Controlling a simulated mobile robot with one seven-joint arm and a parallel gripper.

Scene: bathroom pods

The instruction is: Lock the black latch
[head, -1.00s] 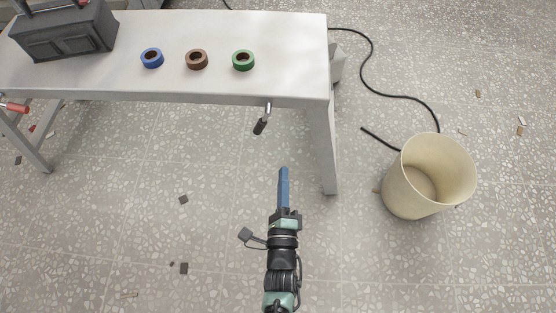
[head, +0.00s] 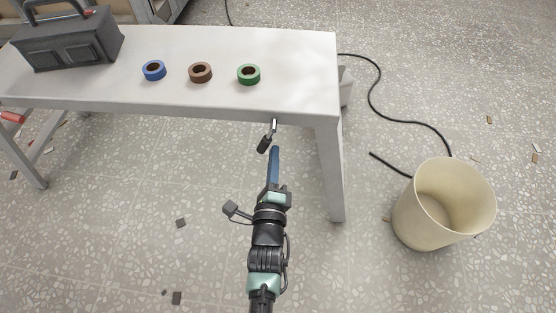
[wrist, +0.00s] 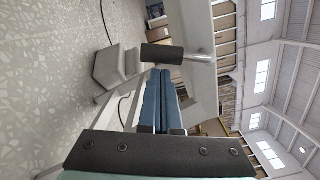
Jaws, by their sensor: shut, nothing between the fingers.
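The black latch (head: 264,143) hangs from the front edge of the white table by a metal stem. It also shows close up in the wrist view (wrist: 162,54), as a black cylindrical grip on a shiny metal rod. My gripper (head: 274,150) has long blue fingers, and their tips are just below and right of the latch in the head view. In the wrist view the blue fingers (wrist: 160,75) lie together, with their tips near the black grip. The fingers are shut and empty. I cannot tell whether they touch the latch.
Blue (head: 154,70), brown (head: 200,72) and green (head: 248,74) tape rolls and a dark grey toolbox (head: 68,44) stand on the table (head: 300,60). A table leg (head: 332,175) is right of my gripper. A cream bin (head: 425,225) and black cable (head: 402,108) are on the floor.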

